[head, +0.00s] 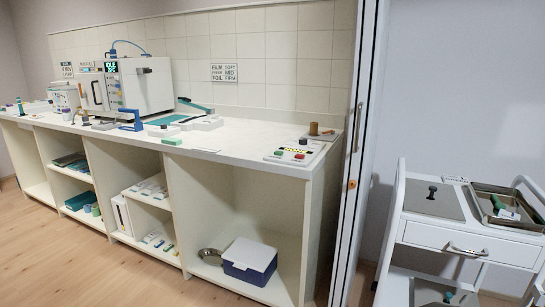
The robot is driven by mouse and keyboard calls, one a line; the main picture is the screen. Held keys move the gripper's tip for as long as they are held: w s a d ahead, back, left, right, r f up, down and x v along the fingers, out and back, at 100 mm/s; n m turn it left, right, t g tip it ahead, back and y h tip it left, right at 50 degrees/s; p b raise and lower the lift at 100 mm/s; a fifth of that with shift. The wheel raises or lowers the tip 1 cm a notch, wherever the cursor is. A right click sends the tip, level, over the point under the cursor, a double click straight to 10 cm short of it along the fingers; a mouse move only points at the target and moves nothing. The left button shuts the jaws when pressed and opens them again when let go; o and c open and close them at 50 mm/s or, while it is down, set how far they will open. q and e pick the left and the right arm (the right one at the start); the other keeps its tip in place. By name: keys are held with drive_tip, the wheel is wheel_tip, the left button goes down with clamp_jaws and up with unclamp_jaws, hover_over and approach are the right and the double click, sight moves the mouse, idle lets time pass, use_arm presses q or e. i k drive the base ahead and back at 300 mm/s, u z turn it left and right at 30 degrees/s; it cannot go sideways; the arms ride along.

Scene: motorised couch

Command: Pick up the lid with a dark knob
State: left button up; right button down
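A flat grey lid (418,203) lies on top of the white trolley at the right of the head view. A dark knob (432,192) stands up near its middle. The lid looks level, and nothing covers it. Neither of my grippers is in view.
A metal tray (485,207) with a green-handled item stands right of the lid. The trolley (410,235) has raised rails and a drawer handle (465,250). A folded door panel (352,150) separates it from the long counter (245,150). Wooden floor (90,270) is clear at the left.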

sight(421, 198)
drive_tip(key=z, duration=0.95)
drive_tip(key=i, duration=0.8)
drive_tip(key=u, duration=0.1)
